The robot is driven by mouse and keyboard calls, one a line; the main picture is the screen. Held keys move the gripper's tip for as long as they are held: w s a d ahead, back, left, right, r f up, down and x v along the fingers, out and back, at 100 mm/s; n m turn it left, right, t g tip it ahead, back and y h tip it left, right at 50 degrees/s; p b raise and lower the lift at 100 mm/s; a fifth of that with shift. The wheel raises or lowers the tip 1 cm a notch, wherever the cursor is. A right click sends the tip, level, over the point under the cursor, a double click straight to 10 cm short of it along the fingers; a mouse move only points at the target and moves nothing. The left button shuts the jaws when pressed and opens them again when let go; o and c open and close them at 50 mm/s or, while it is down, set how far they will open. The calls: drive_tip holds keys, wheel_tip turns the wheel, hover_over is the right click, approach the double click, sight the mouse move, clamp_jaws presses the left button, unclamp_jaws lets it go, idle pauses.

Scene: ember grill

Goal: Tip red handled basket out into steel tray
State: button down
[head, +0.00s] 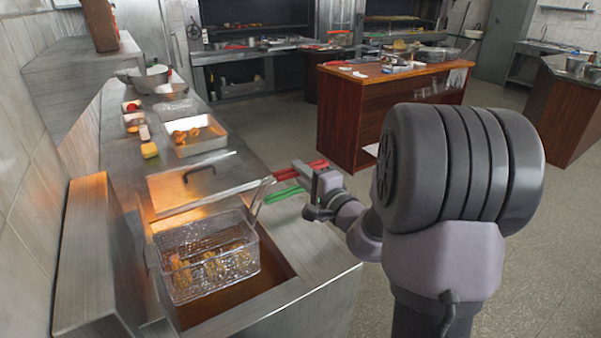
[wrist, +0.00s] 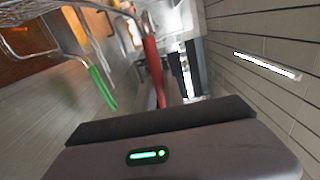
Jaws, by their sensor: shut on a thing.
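The wire basket (head: 210,232) sits at the fryer well in the head view, with golden-brown food in its bottom. A metal rod rises from its right side toward a red handle (head: 308,170). The red handle also shows in the wrist view (wrist: 152,68), running down behind the jaw. My gripper (head: 320,192) is shut on the red handle, though the contact is partly hidden. A green handle (head: 283,193) lies just below it, outside the jaws; it also shows in the wrist view (wrist: 102,86). The steel tray (head: 212,146) stands farther back on the counter, with orange-brown pieces inside.
A steel cover with a black handle (head: 197,172) lies between fryer and tray. Small food containers (head: 131,118) and a pot (head: 150,79) line the counter behind. A raised steel panel (head: 88,250) borders the left. A wooden island (head: 350,110) stands across the aisle.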

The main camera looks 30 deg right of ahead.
sight(318, 165)
drive_tip(key=shift+r+p, duration=1.5)
drive_tip(key=shift+r, duration=1)
drive_tip(key=shift+f, duration=0.1)
drive_tip(key=shift+d, duration=0.15)
drive_tip(key=shift+d+b, duration=0.55)
drive_tip(key=shift+d, duration=1.8)
